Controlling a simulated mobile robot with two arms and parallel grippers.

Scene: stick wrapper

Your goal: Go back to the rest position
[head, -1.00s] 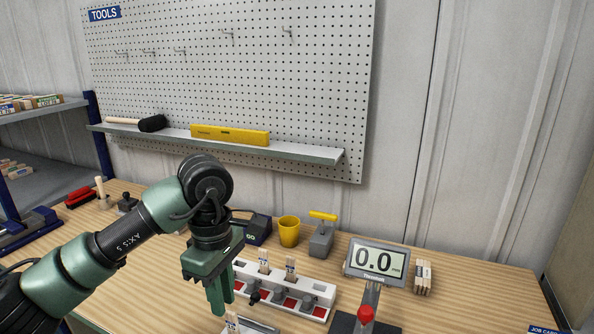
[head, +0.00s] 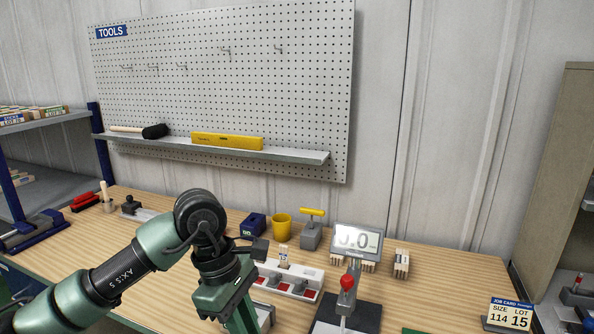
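My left arm comes in from the lower left. Its green gripper (head: 238,318) hangs over the front of the bench, beside the white rack, with its fingertips close to the lower picture edge. The finger opening does not show clearly, and I see nothing held. My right arm and gripper are not in view. The white rack (head: 312,284) has red slots and one pale stick (head: 284,252) standing at its back. Its left end is hidden behind my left arm.
The gauge display (head: 357,241), red knob (head: 347,282), yellow cup (head: 282,226), yellow-handled grey block (head: 312,234), stick bundle (head: 401,263) and job card (head: 511,315) stand around. A pegboard (head: 240,80) hangs behind.

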